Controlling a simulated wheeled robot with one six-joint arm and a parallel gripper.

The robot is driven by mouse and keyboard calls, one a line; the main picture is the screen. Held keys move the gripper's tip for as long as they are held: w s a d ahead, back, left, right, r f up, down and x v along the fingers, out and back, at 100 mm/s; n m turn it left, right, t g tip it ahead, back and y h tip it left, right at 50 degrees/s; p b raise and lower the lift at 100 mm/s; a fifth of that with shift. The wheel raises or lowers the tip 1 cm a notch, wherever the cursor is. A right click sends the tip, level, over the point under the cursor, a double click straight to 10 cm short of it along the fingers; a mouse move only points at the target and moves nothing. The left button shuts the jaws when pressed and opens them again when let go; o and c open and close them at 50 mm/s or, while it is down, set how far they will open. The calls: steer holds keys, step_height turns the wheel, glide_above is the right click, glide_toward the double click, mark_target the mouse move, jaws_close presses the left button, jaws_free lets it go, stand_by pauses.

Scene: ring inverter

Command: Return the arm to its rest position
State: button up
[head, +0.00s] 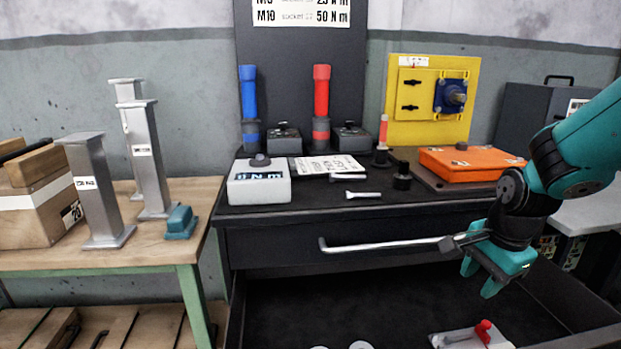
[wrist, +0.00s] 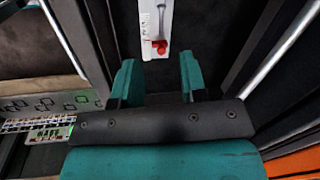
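My teal arm (head: 585,150) reaches in from the right in the head view. My gripper (head: 482,281) points down over the right part of an open dark drawer (head: 400,310), near the right end of the silver handle (head: 390,244) above it. In the wrist view the two teal fingers of my gripper (wrist: 158,82) stand apart with nothing between them. Beyond them lies a white holder (wrist: 157,8) with a red piece (wrist: 160,46); the red piece also shows in the head view (head: 483,331).
The dark bench top carries a grey-white box (head: 259,185), an orange case (head: 470,163) and a yellow panel (head: 428,120). Blue (head: 248,95) and red (head: 321,95) tools stand at the back. A wooden table (head: 140,245) with metal posts stands left.

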steer(key=s+a+r+n+g+y, duration=0.15)
steer(key=s+a+r+n, duration=0.35)
steer(key=s+a+n, duration=0.5)
steer(key=s+a+r+n+y, duration=0.2)
steer(key=s+a+r+n, duration=0.2)
steer(key=s+a+n, duration=0.6)
step_height(320, 180, up, 22)
steer(key=w+d+n+p, duration=0.1)
steer(key=n+p, duration=0.1)
steer(key=p, duration=1.9)
steer(key=shift+w+p, duration=0.2)
steer(key=shift+p, duration=0.1)
steer(key=shift+o, duration=0.3)
